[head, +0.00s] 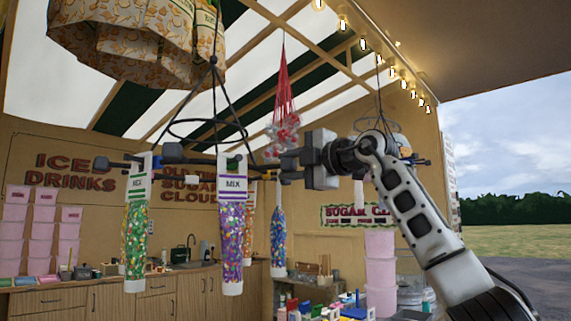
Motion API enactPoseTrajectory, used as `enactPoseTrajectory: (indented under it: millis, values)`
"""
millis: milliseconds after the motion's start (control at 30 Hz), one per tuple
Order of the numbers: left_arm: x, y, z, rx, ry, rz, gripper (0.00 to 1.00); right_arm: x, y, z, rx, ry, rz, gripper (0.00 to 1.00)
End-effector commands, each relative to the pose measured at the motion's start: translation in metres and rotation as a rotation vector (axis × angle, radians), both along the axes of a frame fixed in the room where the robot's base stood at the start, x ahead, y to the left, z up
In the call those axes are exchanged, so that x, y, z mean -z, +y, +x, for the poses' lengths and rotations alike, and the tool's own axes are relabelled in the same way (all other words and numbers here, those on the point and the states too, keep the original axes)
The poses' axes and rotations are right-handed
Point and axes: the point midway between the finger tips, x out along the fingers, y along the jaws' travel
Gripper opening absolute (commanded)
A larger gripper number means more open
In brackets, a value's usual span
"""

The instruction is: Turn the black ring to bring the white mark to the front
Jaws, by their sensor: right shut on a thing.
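The black ring (207,150) hangs level on thin black rods from a hook above, left of centre. Dark bars with blue ends stick out around it. Tubes of coloured sweets hang from these bars, among them a green one (136,240) and a purple one marked MIX (232,235). My right gripper (288,166) reaches in from the right and is shut at the ring's right side, on what looks like one of its bars. The exact contact is small and partly hidden by the gripper. My left gripper is not in view.
A red net bag (284,115) hangs just behind my right gripper. Patterned bags (140,50) hang above at upper left. Another hanging rack (385,130) is behind my right arm. Pink tubs (380,270) and a wooden counter (110,300) stand below.

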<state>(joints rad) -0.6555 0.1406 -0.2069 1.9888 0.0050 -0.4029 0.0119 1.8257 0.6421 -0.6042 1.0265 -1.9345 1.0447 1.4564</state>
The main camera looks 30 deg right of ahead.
Motion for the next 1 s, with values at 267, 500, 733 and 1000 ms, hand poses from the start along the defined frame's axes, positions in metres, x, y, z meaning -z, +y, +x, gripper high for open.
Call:
enactPoseTrajectory:
  millis: [267,500,733,1000]
  values:
    - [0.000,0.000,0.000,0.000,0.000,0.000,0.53,-0.001,-0.016,0.014,0.003,0.000,0.004,0.20]
    - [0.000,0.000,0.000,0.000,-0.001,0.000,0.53,-0.001,-0.034,0.031,0.002,0.001,0.005,0.20]
    - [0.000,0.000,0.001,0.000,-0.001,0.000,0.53,-0.001,-0.045,0.040,0.002,-0.001,0.000,0.20]
    - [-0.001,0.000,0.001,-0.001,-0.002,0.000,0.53,0.000,-0.045,0.041,0.002,-0.001,0.000,0.37]
